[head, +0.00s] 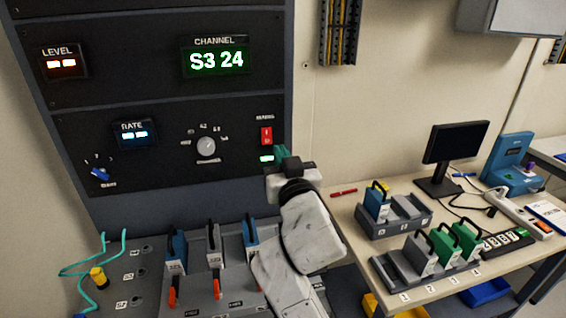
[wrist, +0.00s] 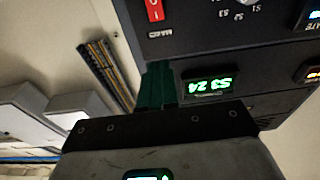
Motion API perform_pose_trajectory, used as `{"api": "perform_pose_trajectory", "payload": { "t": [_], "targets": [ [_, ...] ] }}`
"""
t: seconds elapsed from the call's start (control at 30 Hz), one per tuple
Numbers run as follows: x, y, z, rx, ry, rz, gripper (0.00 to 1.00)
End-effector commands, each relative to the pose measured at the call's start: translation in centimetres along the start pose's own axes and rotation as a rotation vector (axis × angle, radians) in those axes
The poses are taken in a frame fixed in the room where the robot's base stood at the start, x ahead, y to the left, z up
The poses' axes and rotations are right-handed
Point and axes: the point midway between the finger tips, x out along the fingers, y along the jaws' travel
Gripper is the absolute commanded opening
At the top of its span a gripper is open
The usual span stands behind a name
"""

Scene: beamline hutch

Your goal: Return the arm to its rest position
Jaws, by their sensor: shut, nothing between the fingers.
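My gripper (head: 282,153) is in front of the lower right of the rack panel in the head view, beside the red rocker switch (head: 266,136). Its green fingers are shut with nothing between them. In the wrist view my gripper (wrist: 157,84) shows its green fingers together, close to the panel face in the picture. Whether they touch the panel I cannot tell. My pale arm reaches up from the bottom middle and hides part of the sloped console (head: 200,295).
The rack (head: 150,190) has a lit channel display (head: 217,61) and a knob (head: 206,147). Handled modules (head: 176,252) stand in the console. A bench (head: 345,212) to the right carries module racks (head: 395,222), a monitor (head: 457,143) and a power strip (head: 516,208).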

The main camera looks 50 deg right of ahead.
Motion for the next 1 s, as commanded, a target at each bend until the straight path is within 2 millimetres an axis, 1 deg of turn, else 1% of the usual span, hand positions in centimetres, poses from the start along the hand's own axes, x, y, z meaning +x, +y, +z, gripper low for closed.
{"api": "perform_pose_trajectory", "payload": {
  "t": [0.03,0.1,0.2,1.0],
  "targets": [
    [-0.52,-0.02,-0.06,0.000,0.002,-0.001,0.00],
    [-0.95,-0.01,-0.20,0.000,0.001,-0.001,0.00],
    [-1.24,-0.01,-0.31,0.000,0.000,0.000,0.00],
    [-1.24,0.00,-0.35,0.000,0.001,0.000,0.00]
  ]
}}
